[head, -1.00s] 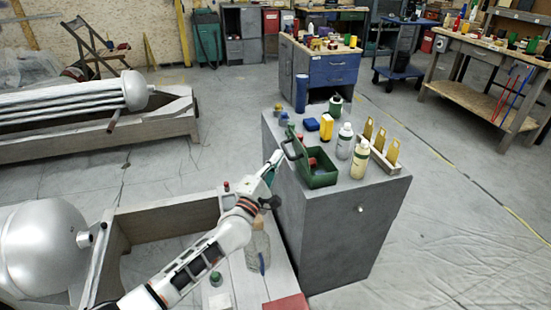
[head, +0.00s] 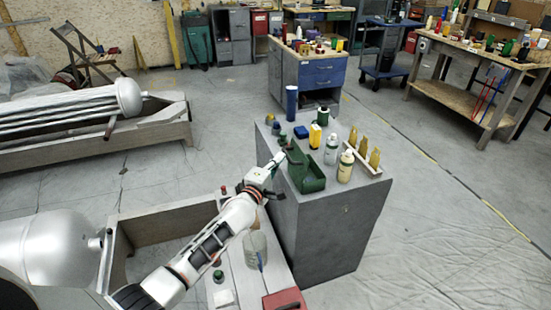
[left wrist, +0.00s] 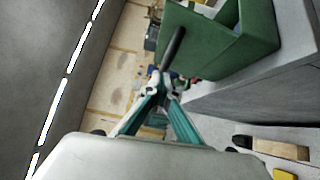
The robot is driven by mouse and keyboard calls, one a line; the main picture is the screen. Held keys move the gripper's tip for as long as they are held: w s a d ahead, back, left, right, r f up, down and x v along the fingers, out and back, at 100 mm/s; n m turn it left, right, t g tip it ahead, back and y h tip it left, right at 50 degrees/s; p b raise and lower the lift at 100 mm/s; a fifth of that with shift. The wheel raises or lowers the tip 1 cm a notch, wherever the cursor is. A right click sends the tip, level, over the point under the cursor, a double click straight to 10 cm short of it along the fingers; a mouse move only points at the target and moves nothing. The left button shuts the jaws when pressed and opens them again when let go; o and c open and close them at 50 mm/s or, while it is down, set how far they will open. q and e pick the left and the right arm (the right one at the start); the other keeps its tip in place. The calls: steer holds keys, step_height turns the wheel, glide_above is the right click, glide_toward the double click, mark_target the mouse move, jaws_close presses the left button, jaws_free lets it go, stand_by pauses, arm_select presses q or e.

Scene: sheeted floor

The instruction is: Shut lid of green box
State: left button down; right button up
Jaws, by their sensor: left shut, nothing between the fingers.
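The green box (head: 312,183) stands on top of the grey cabinet, near its front left edge. Its lid (head: 299,158) is tilted over the box's opening and hides most of the inside; I cannot tell its exact angle. My left gripper (head: 279,158) is shut and empty at the left side of the box, close to the lid. In the left wrist view the green box (left wrist: 225,48) is at the upper right, and a dark handle (left wrist: 174,47) reaches down to near the left gripper's fingertips (left wrist: 158,82). Whether they touch is unclear. My right gripper is out of view.
The grey cabinet (head: 330,230) also carries bottles (head: 345,166), a rack with yellow pieces (head: 364,152), a yellow container (head: 315,134) and a blue cylinder (head: 291,102). A red box (head: 285,301) lies on the lower surface at the front. Floor right of the cabinet is clear.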

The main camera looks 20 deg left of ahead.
mark_target(301, 150)
arm_select(q)
steer(key=w+d+r, duration=0.1)
steer(key=w+d+r+p, duration=0.1)
steer(key=d, duration=0.1)
steer(key=shift+w+d+r, duration=0.1)
steer(key=shift+w+d, duration=0.05)
steer(key=shift+d, duration=0.05)
steer(key=shift+w+d+r+b, duration=0.1)
steer(key=shift+w+d+b, duration=0.1)
steer(key=shift+w+d, duration=0.35)
steer(key=shift+w+d+b, duration=0.2)
steer(key=shift+w+d, duration=0.1)
steer(key=shift+d, duration=0.4)
steer(key=shift+w+d, duration=0.3)
steer(key=shift+d, duration=0.1)
steer(key=shift+w+d+f+m+g+y+p, duration=0.15)
steer(key=shift+w+d+f+m+g+p, duration=0.2)
steer(key=shift+d+p, duration=0.3)
steer(key=shift+w+d+f+m+g+y+p, duration=0.1)
steer(key=shift+w+d+f+m+g+p, duration=0.2)
steer(key=shift+w+d+p, duration=0.25)
steer(key=shift+w+d+f+m+g+y+p, duration=0.15)
steer(key=shift+w+d+f+m+g+p, duration=0.15)
steer(key=shift+d+p, duration=0.4)
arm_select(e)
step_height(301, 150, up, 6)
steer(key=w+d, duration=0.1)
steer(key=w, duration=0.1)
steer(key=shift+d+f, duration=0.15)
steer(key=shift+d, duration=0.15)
